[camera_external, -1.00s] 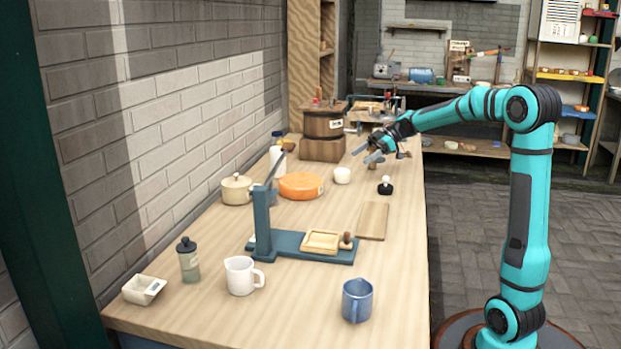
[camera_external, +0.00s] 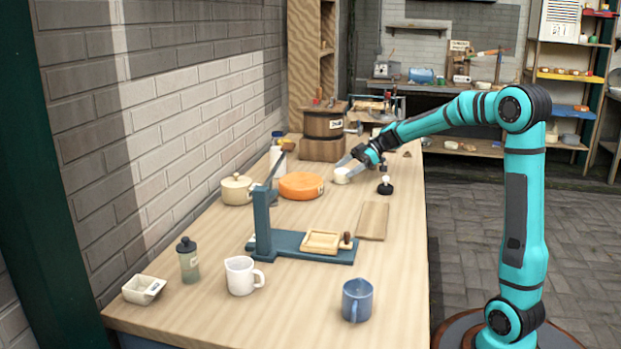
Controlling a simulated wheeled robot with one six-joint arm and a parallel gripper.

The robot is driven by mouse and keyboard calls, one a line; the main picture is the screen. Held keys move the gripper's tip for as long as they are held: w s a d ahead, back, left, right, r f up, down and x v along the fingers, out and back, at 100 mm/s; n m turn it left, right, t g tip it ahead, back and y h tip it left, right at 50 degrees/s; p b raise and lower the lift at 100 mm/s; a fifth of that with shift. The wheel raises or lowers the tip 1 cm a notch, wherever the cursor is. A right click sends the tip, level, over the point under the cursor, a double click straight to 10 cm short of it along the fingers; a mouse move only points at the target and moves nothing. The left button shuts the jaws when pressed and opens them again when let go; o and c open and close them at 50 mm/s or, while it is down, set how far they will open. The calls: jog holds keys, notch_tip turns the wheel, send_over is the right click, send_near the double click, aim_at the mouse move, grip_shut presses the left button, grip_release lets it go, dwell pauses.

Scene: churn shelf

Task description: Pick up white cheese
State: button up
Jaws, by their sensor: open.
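The white cheese (camera_external: 341,178) is a small, pale round piece on the wooden table, right of the orange cheese wheel (camera_external: 301,186). My gripper (camera_external: 346,169) is open and reaches down to the white cheese from the upper right. Its fingers are at the cheese and partly cover it. I cannot tell whether they touch it.
A black stand with a white knob (camera_external: 385,186) is close by on the right. A blue press (camera_external: 290,243), a white jug (camera_external: 241,275) and a blue mug (camera_external: 357,300) are nearer.

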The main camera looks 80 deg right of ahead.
jog(key=c, duration=1.1)
jog(key=shift+r, duration=0.1)
